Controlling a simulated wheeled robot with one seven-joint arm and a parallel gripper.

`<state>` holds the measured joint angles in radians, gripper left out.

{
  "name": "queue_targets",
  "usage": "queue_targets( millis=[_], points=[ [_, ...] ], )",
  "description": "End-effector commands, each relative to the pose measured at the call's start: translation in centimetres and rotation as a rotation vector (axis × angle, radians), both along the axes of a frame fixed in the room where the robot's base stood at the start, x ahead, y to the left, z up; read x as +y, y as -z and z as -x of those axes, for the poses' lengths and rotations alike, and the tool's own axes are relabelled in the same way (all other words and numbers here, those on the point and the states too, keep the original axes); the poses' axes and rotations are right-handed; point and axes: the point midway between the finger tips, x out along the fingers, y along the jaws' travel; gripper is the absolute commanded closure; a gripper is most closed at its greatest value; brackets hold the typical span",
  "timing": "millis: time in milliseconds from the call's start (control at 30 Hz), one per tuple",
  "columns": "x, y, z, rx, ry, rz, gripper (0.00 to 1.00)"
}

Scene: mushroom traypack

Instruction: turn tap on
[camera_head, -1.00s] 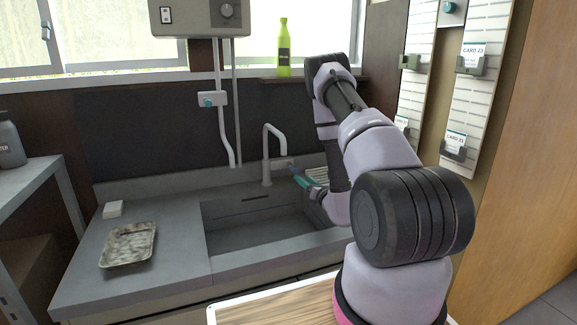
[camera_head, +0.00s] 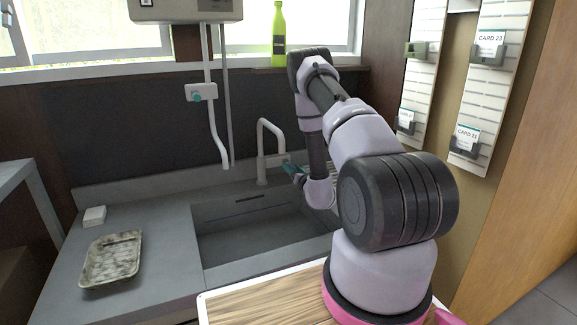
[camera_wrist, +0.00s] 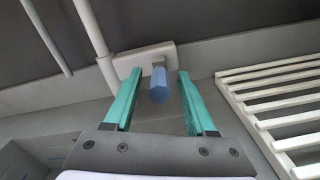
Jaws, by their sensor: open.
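The tap (camera_head: 262,150) is a pale curved spout standing at the back of the sink (camera_head: 250,240). In the wrist view, a blue knob (camera_wrist: 160,88) sticks out from a white plate at the tap's base (camera_wrist: 145,58). My gripper (camera_wrist: 156,74) has two teal fingers, open, one on each side of the blue knob with a gap to each. In the head view, my gripper (camera_head: 288,168) is beside the tap, on its right, and the knob cannot be made out clearly there.
A white slatted drying rack (camera_wrist: 275,95) lies close on the right of my gripper. A mottled tray (camera_head: 112,257) and a small white block (camera_head: 94,215) lie on the left counter. A green bottle (camera_head: 279,38) stands on the sill shelf. A wall switch (camera_head: 201,93) is above the sink.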

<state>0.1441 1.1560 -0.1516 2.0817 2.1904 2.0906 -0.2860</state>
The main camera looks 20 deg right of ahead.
Motion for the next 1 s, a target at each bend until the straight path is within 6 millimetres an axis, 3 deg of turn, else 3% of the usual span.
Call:
queue_targets(
  millis=[200, 567, 600, 733, 1000],
  points=[
    [0.1, 0.0, -2.9, -0.001, -0.001, 0.0, 0.44],
    [0.1, 0.0, -3.5, 0.0, 0.001, -0.001, 0.44],
    [0.1, 0.0, -3.5, 0.0, 0.001, -0.001, 0.48],
    [0.1, 0.0, -3.5, 0.0, 0.001, -0.001, 0.97],
    [0.1, 0.0, -3.5, 0.0, 0.001, -0.002, 1.0]
  ],
)
